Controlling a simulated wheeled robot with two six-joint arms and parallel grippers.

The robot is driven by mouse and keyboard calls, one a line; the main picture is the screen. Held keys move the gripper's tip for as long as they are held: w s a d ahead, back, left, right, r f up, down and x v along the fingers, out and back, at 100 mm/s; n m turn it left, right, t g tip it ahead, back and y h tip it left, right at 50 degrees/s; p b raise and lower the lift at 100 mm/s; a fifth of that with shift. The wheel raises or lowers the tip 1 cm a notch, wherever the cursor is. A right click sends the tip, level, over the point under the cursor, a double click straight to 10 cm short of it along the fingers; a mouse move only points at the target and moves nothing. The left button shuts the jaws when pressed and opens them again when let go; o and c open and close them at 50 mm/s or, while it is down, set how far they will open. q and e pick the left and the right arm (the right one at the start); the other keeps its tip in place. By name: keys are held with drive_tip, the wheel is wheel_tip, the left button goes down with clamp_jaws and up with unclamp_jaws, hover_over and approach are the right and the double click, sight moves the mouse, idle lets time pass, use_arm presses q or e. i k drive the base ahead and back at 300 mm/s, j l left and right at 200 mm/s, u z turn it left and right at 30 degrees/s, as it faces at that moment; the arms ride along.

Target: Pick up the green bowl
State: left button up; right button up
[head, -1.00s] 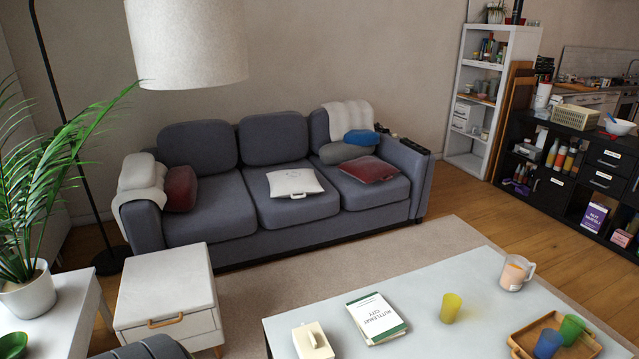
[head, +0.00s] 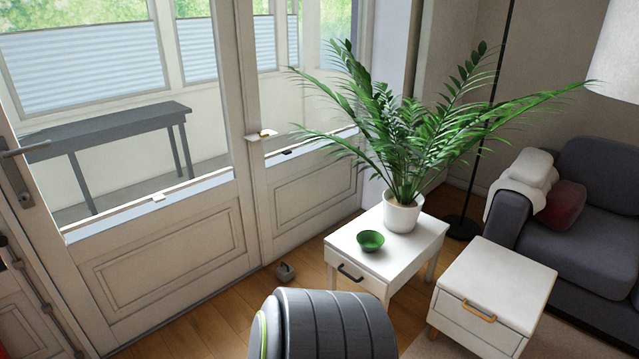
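The green bowl (head: 370,241) stands upright on a white side table (head: 402,256) near the middle of the head view. It sits just left of and in front of a white plant pot (head: 403,214). The bowl looks empty. Neither of my grippers shows in this view. A dark grey ribbed rounded shape at the bottom centre looks like part of my own body and hides some floor in front of the table.
A leafy plant rises from the pot and spreads over the table. A white drawer cabinet (head: 491,296) stands to the right, with the grey sofa (head: 585,240) behind it. Glazed white doors (head: 165,265) close off the left.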

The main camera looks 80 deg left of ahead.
sight(369, 241)
drive_tip(key=u, duration=0.45)
drive_tip(key=k+u, duration=0.1)
drive_tip(key=u, duration=0.8)
drive_tip(key=j+u, duration=0.1)
drive_tip(key=u, duration=0.4)
drive_tip(key=j+u, duration=0.1)
drive_tip(key=u, duration=0.35)
drive_tip(key=i+j+z, duration=0.15)
drive_tip(key=i+j, duration=0.05)
drive_tip(key=j, duration=0.1)
